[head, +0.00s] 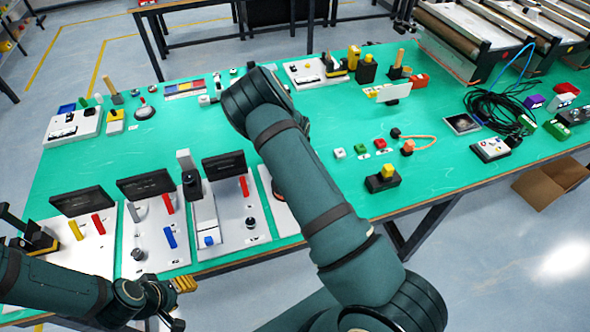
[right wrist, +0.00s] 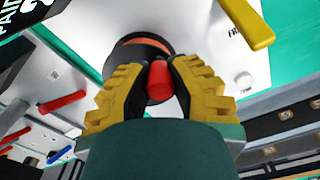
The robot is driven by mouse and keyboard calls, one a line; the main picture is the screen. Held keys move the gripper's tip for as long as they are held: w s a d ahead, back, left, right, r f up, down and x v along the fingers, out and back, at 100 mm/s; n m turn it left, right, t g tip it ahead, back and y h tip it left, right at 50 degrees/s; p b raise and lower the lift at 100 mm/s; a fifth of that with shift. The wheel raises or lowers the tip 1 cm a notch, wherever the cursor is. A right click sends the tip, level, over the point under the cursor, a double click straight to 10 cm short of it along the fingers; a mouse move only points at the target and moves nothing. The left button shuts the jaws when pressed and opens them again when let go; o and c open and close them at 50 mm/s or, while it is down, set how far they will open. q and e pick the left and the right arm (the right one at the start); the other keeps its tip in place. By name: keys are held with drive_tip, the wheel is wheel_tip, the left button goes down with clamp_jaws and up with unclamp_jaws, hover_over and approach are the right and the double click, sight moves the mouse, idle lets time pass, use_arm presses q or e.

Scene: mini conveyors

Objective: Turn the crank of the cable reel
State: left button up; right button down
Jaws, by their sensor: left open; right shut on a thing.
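In the right wrist view a dark round reel with an orange band (right wrist: 158,45) sits on a white panel (right wrist: 90,20). A red crank knob (right wrist: 158,78) stands out from the reel. My right gripper (right wrist: 157,88) is shut on this knob, with its black and yellow fingers on either side. In the head view my right arm hides the gripper and most of the reel; a dark, reddish edge (head: 277,190) shows beside the arm. My left gripper (head: 184,284) is open and empty, low at the table's front edge.
Panels with black screens (head: 145,185) and coloured levers stand left of the reel. A yellow lever (right wrist: 248,25) and a red lever (right wrist: 62,102) flank it in the wrist view. A black cable coil (head: 495,108) lies at right. The table's middle left is clear.

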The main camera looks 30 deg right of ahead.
drive_tip(key=c, duration=0.8)
unclamp_jaws()
wheel_tip(320, 180, up, 12)
